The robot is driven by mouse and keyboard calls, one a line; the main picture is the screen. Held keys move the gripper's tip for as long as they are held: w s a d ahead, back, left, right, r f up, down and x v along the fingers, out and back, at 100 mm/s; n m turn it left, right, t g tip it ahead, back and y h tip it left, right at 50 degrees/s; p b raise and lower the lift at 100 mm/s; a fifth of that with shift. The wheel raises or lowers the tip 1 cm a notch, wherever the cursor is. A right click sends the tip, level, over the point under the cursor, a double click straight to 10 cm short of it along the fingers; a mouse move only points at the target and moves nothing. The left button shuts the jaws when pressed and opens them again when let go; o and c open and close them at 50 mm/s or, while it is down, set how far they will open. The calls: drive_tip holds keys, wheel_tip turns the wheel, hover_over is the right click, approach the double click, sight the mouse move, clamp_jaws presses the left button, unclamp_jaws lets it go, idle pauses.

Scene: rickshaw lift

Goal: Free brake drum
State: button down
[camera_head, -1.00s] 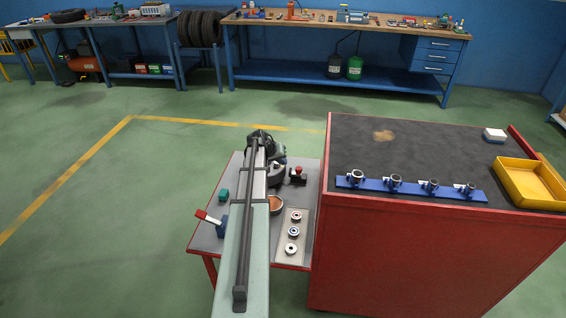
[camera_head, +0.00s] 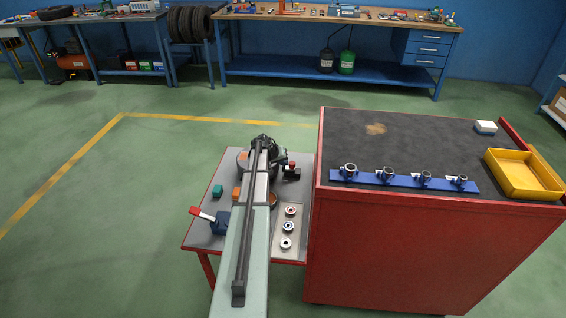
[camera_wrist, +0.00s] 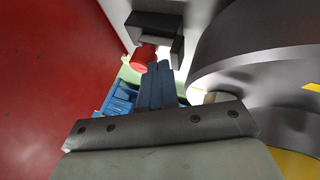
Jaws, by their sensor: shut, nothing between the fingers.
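In the wrist view a large grey curved body (camera_wrist: 255,45) fills the upper right, beside my gripper. My gripper (camera_wrist: 160,70) is shut and empty, its two dark fingers together. A red cylindrical knob (camera_wrist: 143,57) on a dark bracket lies just beyond the fingertips; I cannot tell whether they touch. In the head view a small red-topped device (camera_head: 292,170) stands right of my arm.
A plate with several rings (camera_head: 288,227), a red-handled blue vise (camera_head: 219,221), an orange block (camera_head: 236,193) and a green block (camera_head: 217,191) share the table. The tall red cabinet (camera_head: 420,245) stands close on the right, bearing a yellow tray (camera_head: 522,190).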

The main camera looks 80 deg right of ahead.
sight(293, 164)
drive_tip(key=shift+s, duration=0.1)
drive_tip(key=shift+s, duration=1.4)
drive_tip(key=w+v, duration=0.1)
drive_tip(key=v, duration=0.9)
drive_tip(key=shift+w, duration=0.2)
